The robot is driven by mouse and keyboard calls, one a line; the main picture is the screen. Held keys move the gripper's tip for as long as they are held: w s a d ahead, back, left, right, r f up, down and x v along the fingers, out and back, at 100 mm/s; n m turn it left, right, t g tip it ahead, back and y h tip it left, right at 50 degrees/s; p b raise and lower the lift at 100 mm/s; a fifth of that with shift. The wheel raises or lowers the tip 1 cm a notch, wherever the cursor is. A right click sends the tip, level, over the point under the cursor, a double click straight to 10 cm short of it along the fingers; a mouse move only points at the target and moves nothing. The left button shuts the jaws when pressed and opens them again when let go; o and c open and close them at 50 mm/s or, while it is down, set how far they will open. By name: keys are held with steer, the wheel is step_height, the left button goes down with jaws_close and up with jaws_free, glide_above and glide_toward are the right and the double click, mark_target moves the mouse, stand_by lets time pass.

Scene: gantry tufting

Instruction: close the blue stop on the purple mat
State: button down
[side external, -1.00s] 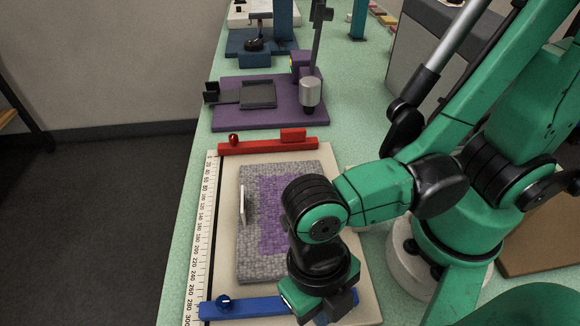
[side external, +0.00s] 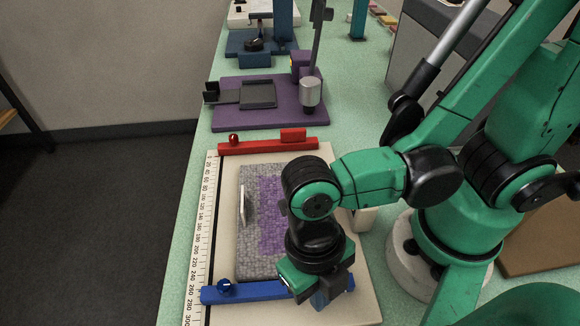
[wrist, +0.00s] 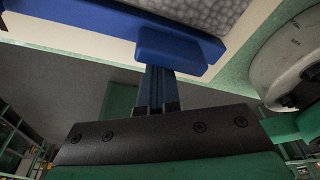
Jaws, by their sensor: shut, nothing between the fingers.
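The blue stop (side external: 245,291) is a long bar with a round knob at its left end, lying across the near end of the board. The grey mat with a purple patch (side external: 268,215) lies just beyond it. The bar's far edge is at or very close to the mat's near edge; I cannot tell if they touch. My gripper (side external: 322,298) is shut and empty at the bar's right end. In the wrist view its blue fingers (wrist: 158,72) reach the near face of the stop's raised block (wrist: 178,50), apparently touching it. The mat's right part is hidden behind my wrist.
A red stop (side external: 265,146) lies across the board's far end. A printed scale (side external: 200,240) runs along the left edge. A small white upright piece (side external: 242,204) stands on the mat's left side. A purple fixture (side external: 235,110) stands beyond the board.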

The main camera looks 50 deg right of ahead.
steer(key=shift+w+d, duration=1.6)
stand_by(1.1)
steer(key=shift+s+a, duration=0.1)
steer(key=shift+s, duration=0.05)
stand_by(0.4)
steer(key=shift+s+a, duration=0.3)
steer(key=shift+r, duration=0.1)
step_height(320, 180, up, 8)
stand_by(0.7)
